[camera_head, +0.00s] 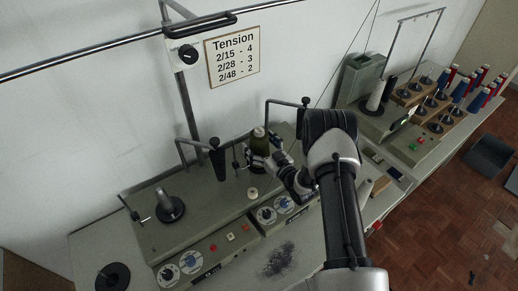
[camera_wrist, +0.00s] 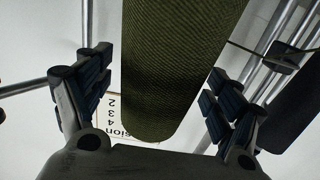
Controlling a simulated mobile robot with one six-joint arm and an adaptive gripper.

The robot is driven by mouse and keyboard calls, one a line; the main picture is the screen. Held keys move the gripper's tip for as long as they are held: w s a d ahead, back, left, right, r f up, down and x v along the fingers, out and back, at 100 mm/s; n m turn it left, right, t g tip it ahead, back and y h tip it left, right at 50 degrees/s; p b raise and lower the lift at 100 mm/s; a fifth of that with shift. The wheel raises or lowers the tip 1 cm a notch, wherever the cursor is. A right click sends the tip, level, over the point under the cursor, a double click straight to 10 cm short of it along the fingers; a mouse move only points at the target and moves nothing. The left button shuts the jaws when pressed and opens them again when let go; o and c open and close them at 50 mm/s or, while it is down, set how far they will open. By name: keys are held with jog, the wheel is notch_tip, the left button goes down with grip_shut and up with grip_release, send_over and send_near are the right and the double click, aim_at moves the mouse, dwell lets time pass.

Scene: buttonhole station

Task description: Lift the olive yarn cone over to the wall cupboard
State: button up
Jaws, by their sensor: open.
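The olive yarn cone (camera_head: 260,141) stands upright on the grey winding machine, in the middle of the head view. In the wrist view the olive cone (camera_wrist: 175,65) fills the middle, between the two open fingers of my gripper (camera_wrist: 155,105). Gaps show between the cone and both finger pads. The cone's base is partly hidden by my gripper in the head view. I cannot make out a wall cupboard in either view.
Metal guide arms (camera_head: 217,160) and a post rise close beside the cone. A tension sign (camera_head: 232,57) hangs on the wall behind. An empty spindle (camera_head: 169,205) stands at left. A second machine with a white cone (camera_head: 376,96) and several blue and red spools stands at right.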

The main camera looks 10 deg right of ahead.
jog(key=shift+w, duration=0.1)
jog(key=shift+c, duration=0.2)
jog(key=c, duration=1.2)
jog(key=shift+c, duration=0.3)
jog(key=shift+r, duration=0.1)
